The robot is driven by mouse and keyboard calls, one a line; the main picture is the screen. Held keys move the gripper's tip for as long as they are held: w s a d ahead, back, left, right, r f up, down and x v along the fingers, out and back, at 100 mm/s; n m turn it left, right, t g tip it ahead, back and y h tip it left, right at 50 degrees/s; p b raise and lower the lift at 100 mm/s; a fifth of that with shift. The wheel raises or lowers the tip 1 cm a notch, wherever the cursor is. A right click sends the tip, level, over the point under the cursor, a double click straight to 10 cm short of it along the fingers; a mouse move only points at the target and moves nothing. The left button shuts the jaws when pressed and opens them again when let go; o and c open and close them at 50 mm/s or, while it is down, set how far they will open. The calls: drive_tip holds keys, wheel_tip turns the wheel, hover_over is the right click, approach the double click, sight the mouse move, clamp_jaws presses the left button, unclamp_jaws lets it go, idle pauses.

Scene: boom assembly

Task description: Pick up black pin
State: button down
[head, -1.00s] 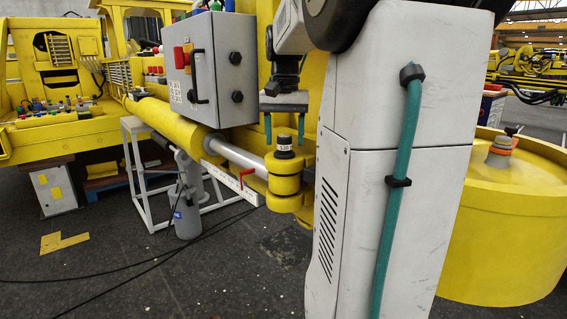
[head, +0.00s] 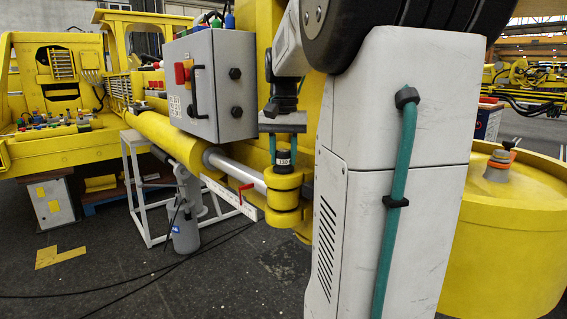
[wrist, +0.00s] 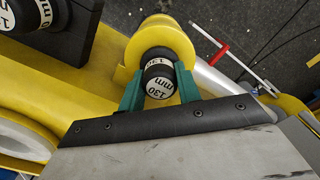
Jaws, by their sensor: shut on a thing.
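The black pin (head: 283,160) stands upright in the yellow clevis (head: 284,181) at the end of the cylinder rod, with its top showing above the clevis. A white label on the pin (wrist: 158,82) reads 130 mm in the wrist view. My gripper (head: 283,148) has come down over the pin from above. Its two green fingers (wrist: 158,85) lie on either side of the pin head, shut on it. The lower part of the pin is hidden inside the clevis.
A grey control box (head: 211,84) stands close to the left of my gripper. Another labelled black pin (wrist: 67,14) sits in a dark block in the wrist view. A yellow drum (head: 510,225) stands at right.

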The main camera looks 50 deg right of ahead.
wheel_tip(320, 180, up, 18)
idle(0.6)
